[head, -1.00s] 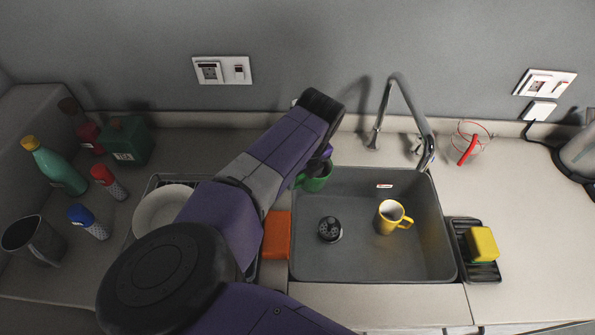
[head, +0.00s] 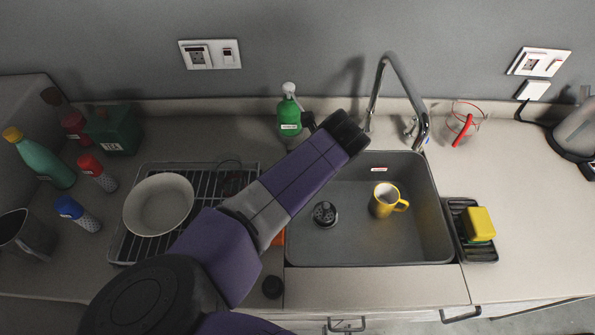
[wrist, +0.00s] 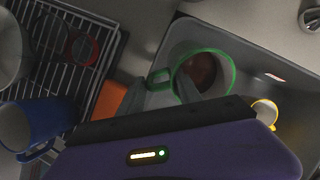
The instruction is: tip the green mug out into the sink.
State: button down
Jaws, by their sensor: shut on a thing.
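The green mug (wrist: 205,70) shows in the wrist view with its mouth toward the camera, and reddish-brown contents are visible inside. My gripper (wrist: 163,93) is shut on its handle side. The mug appears over the left part of the sink; its exact tilt and height are hard to tell. In the head view my arm hides the mug and the gripper. The grey sink (head: 345,247) also shows in the wrist view (wrist: 290,85).
A yellow mug (head: 384,201) and a dark strainer (head: 325,214) are in the sink. The faucet (head: 378,85) stands behind it, a green dispenser bottle (head: 289,118) at its back left. A dish rack (head: 215,178) lies left and a yellow sponge (head: 479,223) right.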

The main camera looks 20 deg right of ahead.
jog(key=shift+s+d+f+t+b, duration=0.2)
jog(key=shift+s+f+t+b, duration=0.3)
jog(key=shift+b, duration=0.5)
jog(key=shift+s+d+f+t+y+b, duration=0.15)
jog(key=shift+f+t+y+b, duration=0.4)
jog(key=shift+b, duration=1.45)
jog(key=shift+s+a+f+t+y+b, duration=0.15)
jog(key=shift+t+b, duration=0.7)
jog(key=shift+b, duration=1.1)
jog(key=shift+s+d+r+t+y+b, duration=0.1)
jog(key=shift+r+t+y+b, duration=0.25)
jog(key=shift+t+b, duration=0.95)
jog(key=shift+s+d+f+t+y+b, duration=0.1)
jog(key=shift+f+t+y+b, duration=0.15)
jog(key=shift+b, duration=1.1)
jog(key=shift+s+f+t+b, duration=0.15)
jog(key=shift+f+b, duration=0.15)
jog(key=shift+b, duration=1)
jog(key=shift+s+d+r+t+y+b, duration=0.15)
jog(key=shift+t+b, duration=0.55)
jog(key=shift+b, duration=0.95)
jog(key=shift+s+a+r+t+y+b, duration=0.2)
jog(key=shift+t+b, duration=0.5)
jog(key=shift+b, duration=0.95)
